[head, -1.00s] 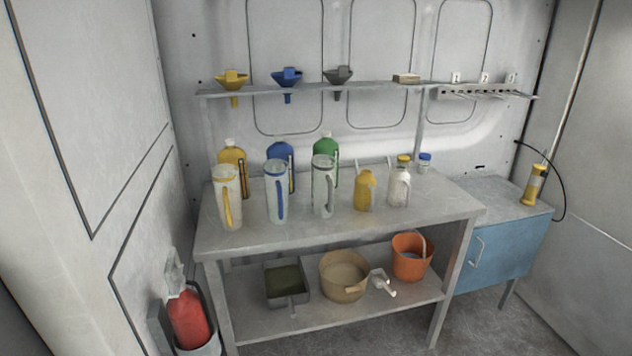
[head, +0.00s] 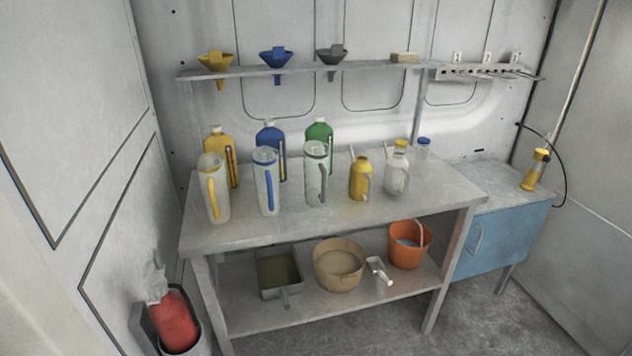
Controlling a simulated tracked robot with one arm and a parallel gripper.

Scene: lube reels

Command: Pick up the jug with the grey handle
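The jug with the grey handle (head: 313,176) stands upright on the bench top (head: 350,216). It is a tall, clear jug with a grey rim, and its grey handle faces me. To its left stand a similar jug with a blue handle (head: 264,182) and one with a yellow handle (head: 213,190). A green bottle (head: 319,133) stands close behind the grey-handled jug and is partly hidden by it. A small yellow can (head: 358,180) stands to its right. My gripper does not show in the head view.
Yellow (head: 217,147) and blue (head: 269,138) bottles stand behind the other jugs. A white container (head: 396,175) stands at right. A shelf (head: 370,69) with funnels hangs above. Tubs and an orange bucket (head: 408,246) sit below. The bench's front strip is clear.

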